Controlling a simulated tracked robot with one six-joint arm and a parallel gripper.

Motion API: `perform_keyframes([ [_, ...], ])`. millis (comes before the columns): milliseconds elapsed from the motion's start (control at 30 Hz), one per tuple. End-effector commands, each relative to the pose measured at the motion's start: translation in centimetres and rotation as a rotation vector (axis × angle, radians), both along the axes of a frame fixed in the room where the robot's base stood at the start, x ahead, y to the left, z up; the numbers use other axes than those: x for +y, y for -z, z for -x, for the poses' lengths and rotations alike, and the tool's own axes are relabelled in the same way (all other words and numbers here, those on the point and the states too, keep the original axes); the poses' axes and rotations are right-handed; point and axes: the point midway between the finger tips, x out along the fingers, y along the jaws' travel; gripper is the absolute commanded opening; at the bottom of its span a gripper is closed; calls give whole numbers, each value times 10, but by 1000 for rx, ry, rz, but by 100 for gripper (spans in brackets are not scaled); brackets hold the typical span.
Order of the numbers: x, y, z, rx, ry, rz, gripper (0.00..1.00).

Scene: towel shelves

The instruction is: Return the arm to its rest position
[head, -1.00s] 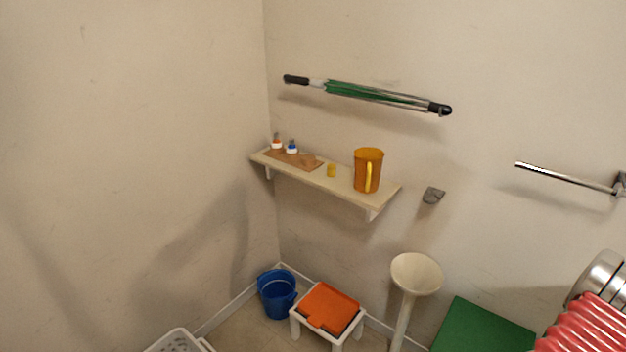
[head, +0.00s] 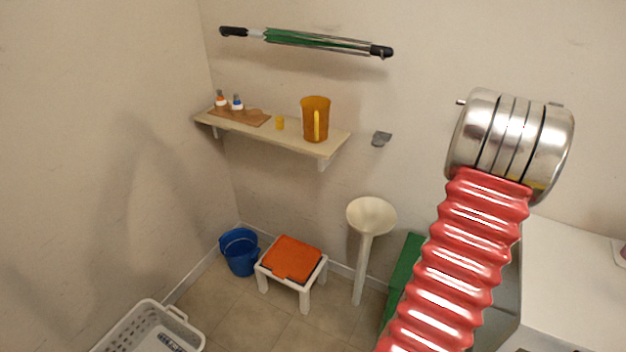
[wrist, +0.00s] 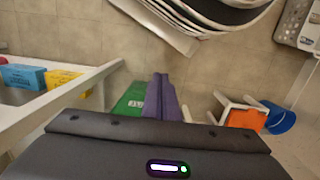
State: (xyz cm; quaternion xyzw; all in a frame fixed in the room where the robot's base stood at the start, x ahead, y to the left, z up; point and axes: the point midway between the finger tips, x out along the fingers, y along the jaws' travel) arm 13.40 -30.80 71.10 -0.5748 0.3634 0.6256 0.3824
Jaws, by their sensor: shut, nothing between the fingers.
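My arm shows in the head view as a red ribbed sleeve (head: 455,265) rising from the bottom edge to a silver metal joint (head: 510,145) at the right. My gripper (wrist: 161,80) is out of sight in the head view. In the wrist view its narrow purple-grey fingers are together, with nothing between them. They point out over the tiled floor from the dark gripper body at the bottom of the picture.
A wall shelf (head: 325,148) holds an orange pitcher (head: 314,120). Below are a blue bucket (head: 241,252), an orange-topped white stool (head: 292,258) and a cream funnel-topped stand (head: 371,215). A white basket (head: 185,325) is lower left. A white counter (head: 575,275) is right.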

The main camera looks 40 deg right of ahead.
Motion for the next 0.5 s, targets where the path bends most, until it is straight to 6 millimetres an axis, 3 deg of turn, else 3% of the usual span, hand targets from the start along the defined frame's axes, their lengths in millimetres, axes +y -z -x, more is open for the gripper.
perform_keyframes([
  [500, 44, -112, -76, -4, -231, 21, 0],
])
